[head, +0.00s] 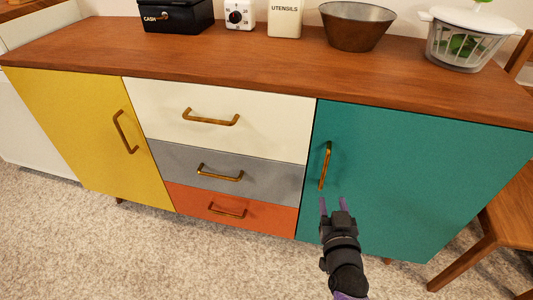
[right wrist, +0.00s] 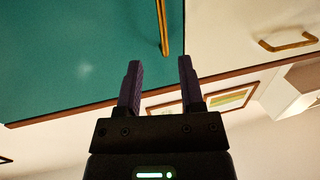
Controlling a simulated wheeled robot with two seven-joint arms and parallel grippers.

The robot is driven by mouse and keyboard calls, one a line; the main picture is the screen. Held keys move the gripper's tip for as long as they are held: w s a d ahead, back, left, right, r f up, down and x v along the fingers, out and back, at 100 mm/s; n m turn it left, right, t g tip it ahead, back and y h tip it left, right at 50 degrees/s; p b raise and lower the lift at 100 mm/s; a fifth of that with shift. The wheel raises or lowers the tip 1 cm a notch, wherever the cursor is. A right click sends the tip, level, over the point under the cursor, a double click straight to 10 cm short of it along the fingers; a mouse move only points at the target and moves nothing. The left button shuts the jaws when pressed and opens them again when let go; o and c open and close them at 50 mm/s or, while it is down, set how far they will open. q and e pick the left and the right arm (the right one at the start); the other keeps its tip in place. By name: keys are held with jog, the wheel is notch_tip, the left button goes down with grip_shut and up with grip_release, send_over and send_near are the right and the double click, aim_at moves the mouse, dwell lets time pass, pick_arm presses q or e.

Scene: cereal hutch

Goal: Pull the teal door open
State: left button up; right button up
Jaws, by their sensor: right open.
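The teal door (head: 410,180) is the right-hand front of the wooden sideboard and looks closed. It has a vertical brass handle (head: 325,166) near its left edge. My right gripper (head: 332,202) is open and empty, in front of the door just below the handle. In the right wrist view the open fingers (right wrist: 159,80) point towards the teal door (right wrist: 80,60), with the brass handle (right wrist: 162,25) beyond the fingertips and between their lines. The handle is not between the fingers. My left gripper is not in view.
The sideboard top (head: 250,50) carries a black cash box (head: 176,16), a white timer (head: 239,15), a utensils holder (head: 285,18), a brown bowl (head: 356,27) and a salad spinner (head: 463,42). A wooden chair (head: 500,220) stands close at the right. Carpet (head: 150,250) in front is clear.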

aim_at(326, 166)
jog(key=shift+t, duration=0.4)
jog(key=w+b, duration=0.2)
jog(key=w, duration=0.1)
jog(key=w+b, duration=0.2)
jog(key=w, duration=0.2)
jog(key=w+r+b, duration=0.1)
jog(key=w+b, duration=0.1)
jog(key=w, duration=0.1)
jog(key=shift+w+d, duration=0.25)
jog(key=shift+w, duration=0.1)
jog(key=shift+w+r, duration=0.25)
jog(key=shift+w, duration=0.05)
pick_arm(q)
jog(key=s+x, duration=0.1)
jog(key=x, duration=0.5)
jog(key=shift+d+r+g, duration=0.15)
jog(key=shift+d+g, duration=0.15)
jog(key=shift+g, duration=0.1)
pick_arm(e)
grip_shut()
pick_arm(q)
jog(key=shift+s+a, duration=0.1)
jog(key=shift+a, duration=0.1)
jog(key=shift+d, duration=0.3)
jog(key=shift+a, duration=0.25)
